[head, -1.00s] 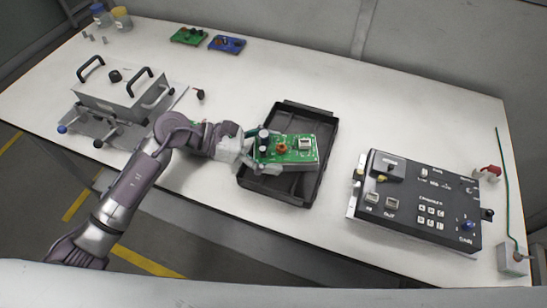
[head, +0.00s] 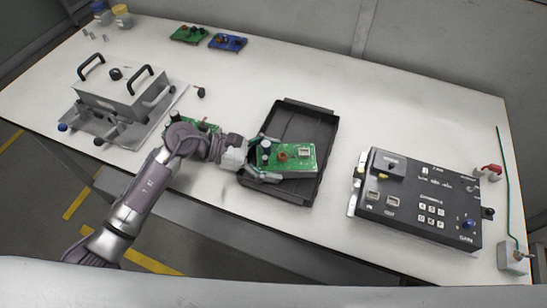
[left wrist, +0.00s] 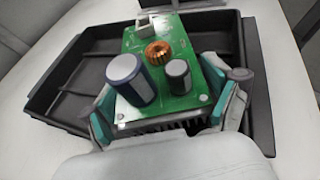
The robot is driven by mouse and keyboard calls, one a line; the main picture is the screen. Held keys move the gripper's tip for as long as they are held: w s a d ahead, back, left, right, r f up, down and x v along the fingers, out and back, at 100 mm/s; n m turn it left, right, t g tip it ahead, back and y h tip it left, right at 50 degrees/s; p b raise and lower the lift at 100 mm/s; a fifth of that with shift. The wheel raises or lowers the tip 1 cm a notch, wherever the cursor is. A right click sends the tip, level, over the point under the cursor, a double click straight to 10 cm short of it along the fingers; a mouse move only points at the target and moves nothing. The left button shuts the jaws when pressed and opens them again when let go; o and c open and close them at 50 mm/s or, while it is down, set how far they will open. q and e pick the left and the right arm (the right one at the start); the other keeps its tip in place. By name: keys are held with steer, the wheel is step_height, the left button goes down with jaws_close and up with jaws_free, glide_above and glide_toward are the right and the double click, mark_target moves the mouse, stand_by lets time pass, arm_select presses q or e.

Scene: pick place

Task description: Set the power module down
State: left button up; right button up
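The power module, a green board (head: 296,161) with two capacitors, a copper coil and a dark finned base, is at the front part of the black tray (head: 327,125). It looks level, over or in the tray; its underside is hidden. In the left wrist view the module (left wrist: 187,83) is between my fingers, with the tray (left wrist: 80,55) around it. The gripper also shows in the left wrist view (left wrist: 168,108). My right gripper is not in view.
A black control box (head: 425,200) stands right of the tray. A metal fixture with handles (head: 120,92) is at the left. Another green board (head: 205,125) lies partly behind my arm. Green (head: 189,35) and blue (head: 228,42) boards lie at the back. The table between is clear.

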arm_select(q)
steer(key=shift+r+p, duration=0.3)
steer(key=b+v, duration=0.2)
steer(key=v, duration=0.9)
steer(key=shift+a, duration=0.25)
steer(key=shift+a+r, duration=0.1)
steer(key=shift+a, duration=0.1)
